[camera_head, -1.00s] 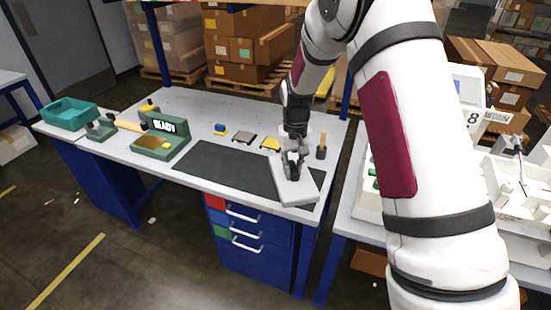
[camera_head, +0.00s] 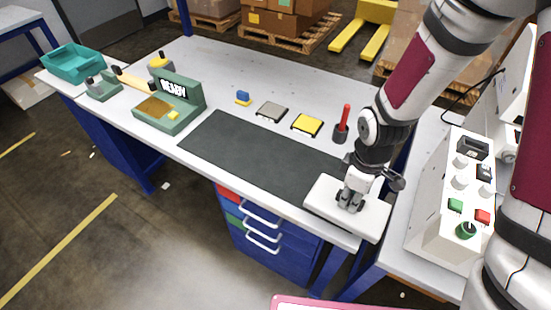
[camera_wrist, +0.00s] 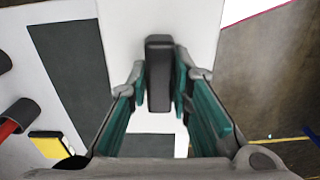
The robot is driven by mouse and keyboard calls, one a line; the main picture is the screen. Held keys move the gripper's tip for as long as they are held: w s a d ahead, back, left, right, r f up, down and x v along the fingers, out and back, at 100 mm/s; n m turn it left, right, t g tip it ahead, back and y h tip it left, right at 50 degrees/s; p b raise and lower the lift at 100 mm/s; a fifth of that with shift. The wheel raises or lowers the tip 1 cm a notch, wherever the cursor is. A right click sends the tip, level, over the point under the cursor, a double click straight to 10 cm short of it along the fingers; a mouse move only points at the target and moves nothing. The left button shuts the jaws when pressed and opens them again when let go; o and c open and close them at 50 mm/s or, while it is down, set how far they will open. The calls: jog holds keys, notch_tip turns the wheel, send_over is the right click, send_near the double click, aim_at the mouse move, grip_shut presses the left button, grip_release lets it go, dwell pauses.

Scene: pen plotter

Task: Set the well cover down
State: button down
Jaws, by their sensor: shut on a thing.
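The well cover (camera_head: 325,194) is a flat white plate with a dark upright handle (camera_wrist: 159,70). In the head view it is over the front right part of the workbench, overlapping the right end of the dark mat (camera_head: 235,145). My gripper (camera_head: 350,199) points down at the middle of the plate. In the wrist view its teal-padded fingers (camera_wrist: 158,88) are on both sides of the handle, shut on it. The plate looks roughly flat. I cannot tell whether it touches the bench or is held just above it.
A red-handled tool in a dark holder (camera_head: 341,130), a yellow-topped block (camera_head: 307,125) and a grey block (camera_head: 271,111) stand behind the mat. A green READY device (camera_head: 180,105) is at left. A white control box (camera_head: 445,200) stands close at right. Most of the mat is clear.

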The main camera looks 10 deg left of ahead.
jog(key=shift+a+f+n, duration=0.15)
jog(key=shift+a+n, duration=0.1)
jog(key=shift+n, duration=0.05)
jog(key=w+a, duration=0.2)
jog(key=w, duration=0.2)
jog(key=w+a+f, duration=0.1)
jog(key=w+a, duration=0.2)
jog(key=w, duration=0.1)
jog(key=w+a, duration=0.3)
jog(key=w, duration=0.1)
jog(key=shift+w+f, duration=0.2)
jog(key=shift+w, duration=0.05)
jog(key=shift+w+a+f, duration=0.1)
jog(key=shift+w+f, duration=0.1)
jog(key=shift+f, duration=0.1)
jog(key=shift+f+p, duration=0.45)
jog(key=shift+f, duration=1)
jog(key=shift+f, duration=0.1)
jog(key=shift+f, duration=0.1)
jog(key=c, duration=1.4)
grip_release()
jog(key=shift+c, duration=0.2)
